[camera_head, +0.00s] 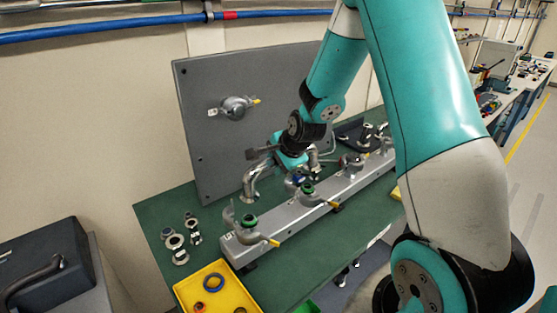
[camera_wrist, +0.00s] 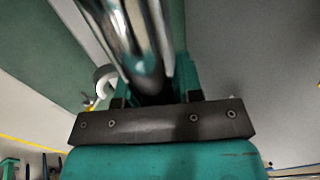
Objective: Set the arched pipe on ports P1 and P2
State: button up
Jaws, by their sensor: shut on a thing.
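The arched pipe (camera_head: 251,184) is a shiny metal tube with a bent end hanging down at the left of my gripper (camera_head: 289,162). My gripper is shut on it and holds it over the back side of the grey rail (camera_head: 270,226). In the wrist view the pipe (camera_wrist: 135,42) runs up from between the jaws (camera_wrist: 155,94). Two ports with green rings, a left one (camera_head: 249,220) and a middle one (camera_head: 307,188), stand on the rail with yellow-tipped levers. I cannot read which ports are P1 and P2. The pipe's far end is partly hidden by my gripper.
A grey upright panel (camera_head: 200,150) with a round fitting (camera_head: 235,107) stands close behind the rail. Loose metal rings and fittings (camera_head: 176,241) lie on the green bench (camera_head: 155,215). A yellow tray (camera_head: 190,293) holds small rings at the front left.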

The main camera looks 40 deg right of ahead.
notch_tip(320, 180, down, 6)
jog(key=b, duration=0.4)
jog(key=shift+a, duration=0.3)
jog(key=shift+w, duration=0.1)
jog(key=shift+a, duration=0.15)
jog(key=shift+f+b, duration=0.6)
jog(key=shift+b, duration=0.1)
dwell(1.8)
jog(key=o, duration=1.1)
jog(key=b+v, duration=0.2)
jog(key=v, duration=1.5)
jog(key=shift+s+r+b, duration=0.1)
jog(key=shift+s+b, duration=0.15)
jog(key=shift+b, duration=0.05)
